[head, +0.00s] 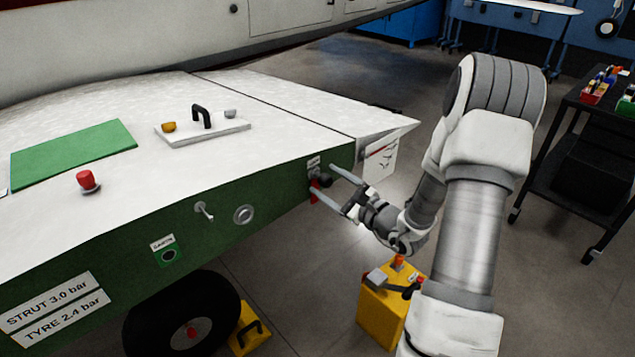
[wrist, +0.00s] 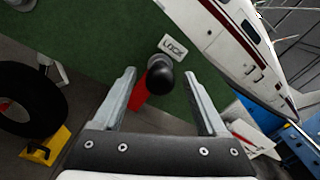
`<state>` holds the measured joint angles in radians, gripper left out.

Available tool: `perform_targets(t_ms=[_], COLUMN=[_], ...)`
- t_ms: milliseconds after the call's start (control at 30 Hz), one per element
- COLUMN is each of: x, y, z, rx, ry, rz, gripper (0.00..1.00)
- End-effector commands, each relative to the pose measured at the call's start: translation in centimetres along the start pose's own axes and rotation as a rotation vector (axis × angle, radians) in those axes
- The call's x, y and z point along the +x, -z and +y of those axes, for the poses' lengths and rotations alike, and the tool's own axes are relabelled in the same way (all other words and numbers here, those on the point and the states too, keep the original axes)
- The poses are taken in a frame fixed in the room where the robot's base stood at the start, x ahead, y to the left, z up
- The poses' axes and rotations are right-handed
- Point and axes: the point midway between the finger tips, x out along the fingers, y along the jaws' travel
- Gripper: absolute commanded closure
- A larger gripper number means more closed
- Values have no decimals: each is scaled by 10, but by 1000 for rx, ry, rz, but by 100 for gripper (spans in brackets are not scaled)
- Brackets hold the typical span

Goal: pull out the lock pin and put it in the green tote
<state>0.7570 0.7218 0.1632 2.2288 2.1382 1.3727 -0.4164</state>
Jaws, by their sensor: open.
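The lock pin shows as a round black knob (wrist: 160,77) on the green side panel, beside a LOCK label (wrist: 173,47). A red tag (wrist: 140,96) hangs by it; in the head view the tag (head: 315,191) is small and partly covered. My gripper (wrist: 161,74) is open, its two fingers on either side of the knob in the wrist view, with gaps on both sides. In the head view my gripper (head: 322,177) reaches the panel's right end. A green container (head: 626,106), perhaps the tote, is cut off at the right edge on the black cart.
The black cart (head: 566,125) also carries a red bin (head: 597,92). A yellow box (head: 385,312) stands on the floor below my gripper. A tyre (head: 170,325) and yellow chock (head: 249,331) are under the panel.

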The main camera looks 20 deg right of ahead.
Motion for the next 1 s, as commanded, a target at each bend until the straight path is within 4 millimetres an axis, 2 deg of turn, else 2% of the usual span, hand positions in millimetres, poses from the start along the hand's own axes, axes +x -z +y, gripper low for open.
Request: perform_targets(t_ms=[833,1000], x=[0,0], y=[0,0], z=[0,0], rx=[0,0], ry=[0,0], rz=[0,0], gripper=[25,56])
